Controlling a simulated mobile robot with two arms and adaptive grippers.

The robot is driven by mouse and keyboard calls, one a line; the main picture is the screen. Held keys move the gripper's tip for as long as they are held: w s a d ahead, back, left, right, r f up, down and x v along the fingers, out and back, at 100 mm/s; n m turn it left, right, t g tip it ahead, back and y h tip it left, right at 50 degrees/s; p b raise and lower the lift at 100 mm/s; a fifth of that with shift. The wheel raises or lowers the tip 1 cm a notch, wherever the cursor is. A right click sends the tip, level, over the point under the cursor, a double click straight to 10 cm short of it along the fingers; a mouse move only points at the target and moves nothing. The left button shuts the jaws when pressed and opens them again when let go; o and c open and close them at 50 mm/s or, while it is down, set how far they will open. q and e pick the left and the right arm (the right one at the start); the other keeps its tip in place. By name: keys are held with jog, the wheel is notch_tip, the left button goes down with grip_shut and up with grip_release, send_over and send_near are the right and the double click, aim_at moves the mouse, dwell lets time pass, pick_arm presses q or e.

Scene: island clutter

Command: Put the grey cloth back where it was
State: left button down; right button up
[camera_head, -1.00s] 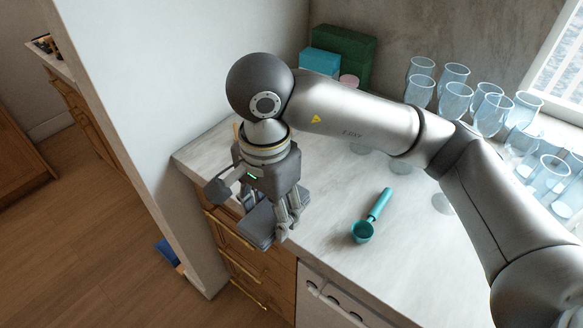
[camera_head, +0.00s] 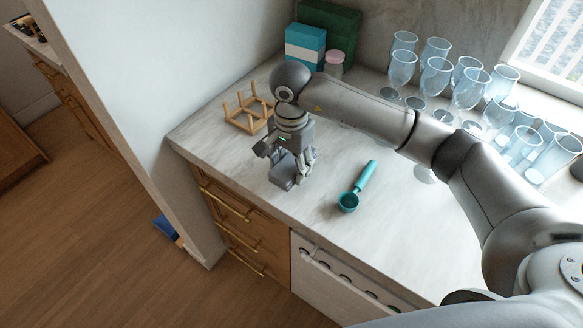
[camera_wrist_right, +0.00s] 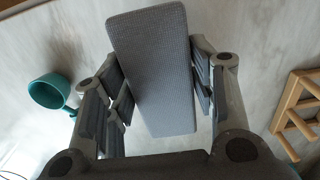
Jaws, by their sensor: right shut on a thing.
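The grey cloth (camera_wrist_right: 155,70) is a folded, block-like bundle between the fingers of my right gripper (camera_wrist_right: 160,90) in the right wrist view. In the head view the cloth (camera_head: 283,174) shows as a small grey block at the fingertips of my right gripper (camera_head: 298,170), low over the marble counter near its front edge. The right gripper is shut on the cloth and points down. I cannot tell whether the cloth touches the counter. My left gripper is not in view.
A teal scoop (camera_head: 358,187) lies right of the gripper. A wooden rack (camera_head: 240,118) stands behind-left of it. Several glasses (camera_head: 437,75) fill the back right. A blue-white box (camera_head: 304,48), a green box (camera_head: 343,27) and a pink-lidded jar (camera_head: 334,64) stand at the back.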

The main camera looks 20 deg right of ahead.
aim_at(291, 172)
notch_tip(291, 172, down, 3)
jog(key=shift+w+d+f+p, duration=0.1)
jog(key=shift+p, duration=0.85)
jog(key=shift+f, duration=0.1)
jog(key=shift+f+b, duration=0.2)
jog(key=shift+b, duration=0.15)
jog(key=o, duration=0.9)
jog(key=shift+r, duration=0.1)
